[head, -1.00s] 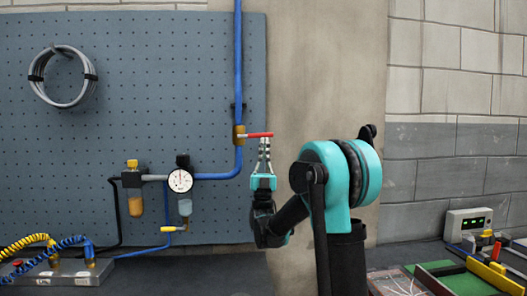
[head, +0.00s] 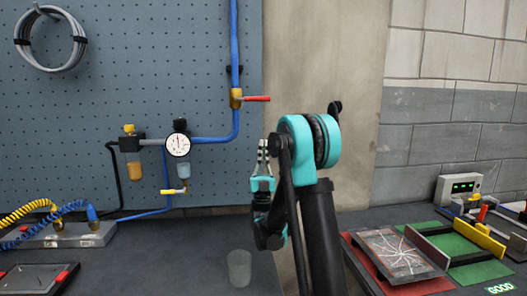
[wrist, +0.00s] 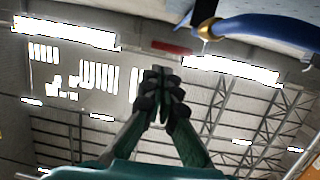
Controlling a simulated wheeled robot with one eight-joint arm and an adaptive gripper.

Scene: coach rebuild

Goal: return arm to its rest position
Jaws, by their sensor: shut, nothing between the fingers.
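My gripper (head: 263,150) points upward in the head view, beside the teal and black joint of my arm. It is shut with nothing between the fingers. In the wrist view its dark fingertips (wrist: 160,88) meet in the middle of the picture. A red valve lever (head: 257,99) on a brass fitting (head: 236,98) of the blue pipe (head: 235,45) is above the gripper and apart from it. The lever points to the right, level. It also shows in the wrist view near the top (wrist: 171,47).
A pressure gauge (head: 178,145) and filter units hang on the blue pegboard (head: 90,100). A clear cup (head: 239,268) stands on the dark bench. At right are a cracked panel (head: 398,254) on a red mat, green mats and a meter box (head: 459,189).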

